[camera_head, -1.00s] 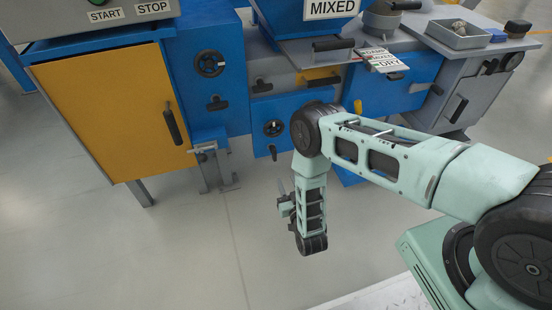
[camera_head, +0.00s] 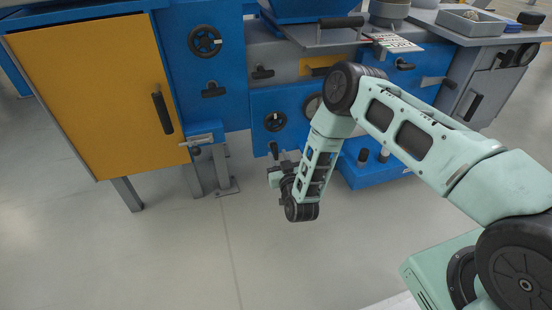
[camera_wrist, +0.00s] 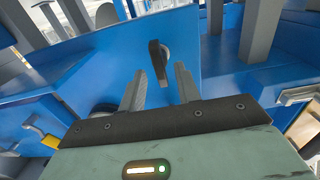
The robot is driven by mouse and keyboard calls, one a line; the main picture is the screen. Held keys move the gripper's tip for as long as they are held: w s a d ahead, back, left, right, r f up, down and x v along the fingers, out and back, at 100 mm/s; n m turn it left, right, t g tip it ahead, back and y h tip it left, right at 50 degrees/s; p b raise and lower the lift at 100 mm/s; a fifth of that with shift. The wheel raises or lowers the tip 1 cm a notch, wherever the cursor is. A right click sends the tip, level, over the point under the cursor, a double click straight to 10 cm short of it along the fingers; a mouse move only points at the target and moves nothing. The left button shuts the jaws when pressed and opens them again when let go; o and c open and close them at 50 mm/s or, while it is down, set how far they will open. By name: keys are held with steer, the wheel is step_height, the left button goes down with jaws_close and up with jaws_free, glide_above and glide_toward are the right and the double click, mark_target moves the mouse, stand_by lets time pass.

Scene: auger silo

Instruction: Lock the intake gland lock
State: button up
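A small black lever handle (camera_head: 274,150) hangs on the front of the lower blue panel, below a round black knob (camera_head: 275,121). I cannot read a label naming it as the intake gland lock. In the wrist view the black lever (camera_wrist: 158,62) stands roughly upright on the blue face, slightly tilted. My gripper (camera_wrist: 160,80) is open, with its two grey fingers spread and pointing at the lever. The lever appears between and beyond the fingertips; contact cannot be told. In the head view my gripper (camera_head: 275,176) is just below the lever, partly hidden by my wrist.
A yellow cabinet door (camera_head: 95,95) with a black handle stands at left. A blue bracket on a grey post (camera_head: 222,175) is left of my gripper. The floor in front is clear.

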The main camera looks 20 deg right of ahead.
mark_target(277, 154)
steer(key=shift+w+b, duration=0.45)
steer(key=shift+w, duration=1.05)
jaws_close()
